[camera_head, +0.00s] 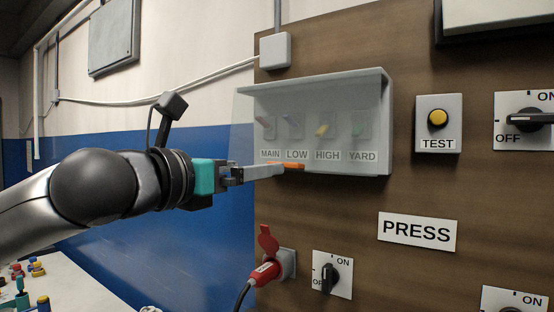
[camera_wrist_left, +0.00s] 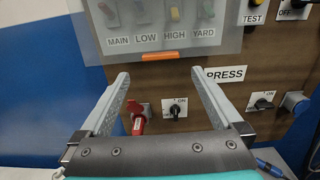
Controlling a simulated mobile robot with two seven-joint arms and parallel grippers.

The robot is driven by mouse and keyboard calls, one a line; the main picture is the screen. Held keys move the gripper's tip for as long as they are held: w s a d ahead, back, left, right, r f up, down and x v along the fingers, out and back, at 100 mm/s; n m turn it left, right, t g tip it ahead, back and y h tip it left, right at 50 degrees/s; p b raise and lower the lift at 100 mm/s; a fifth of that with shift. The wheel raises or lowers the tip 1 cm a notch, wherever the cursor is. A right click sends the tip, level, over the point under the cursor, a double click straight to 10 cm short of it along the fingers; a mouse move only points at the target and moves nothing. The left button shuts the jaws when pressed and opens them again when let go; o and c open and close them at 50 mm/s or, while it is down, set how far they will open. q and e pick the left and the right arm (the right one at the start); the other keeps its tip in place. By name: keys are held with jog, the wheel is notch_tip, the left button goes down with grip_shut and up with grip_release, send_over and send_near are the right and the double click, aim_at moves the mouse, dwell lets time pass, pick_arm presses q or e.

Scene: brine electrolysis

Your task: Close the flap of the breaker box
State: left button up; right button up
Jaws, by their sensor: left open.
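The breaker box (camera_head: 385,130) is a grey case on the brown board, with several coloured switches labelled MAIN, LOW, HIGH and YARD. Its see-through flap (camera_head: 242,115) hangs down in front of the switches; its left edge stands out from the case, so it looks slightly ajar. An orange tab (camera_head: 291,165) is on the flap's lower edge. My left gripper (camera_head: 272,171) is at that tab in the head view. In the left wrist view, the open fingers (camera_wrist_left: 161,76) point toward the flap with the orange tab (camera_wrist_left: 158,56) between and beyond them; contact cannot be told. My right gripper is not in view.
Below the box are a red plug (camera_head: 265,272) in a socket and a rotary switch (camera_head: 331,276). A PRESS sign (camera_head: 417,231) and a yellow TEST button (camera_head: 438,118) are to the right. A table with small coloured parts (camera_head: 30,270) is at lower left.

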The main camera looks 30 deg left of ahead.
pick_arm(q)
jog(key=w+p, duration=0.2)
jog(key=w, duration=0.6)
jog(key=shift+w+d, duration=0.35)
jog(key=shift+d, duration=0.05)
grip_shut()
dwell(0.6)
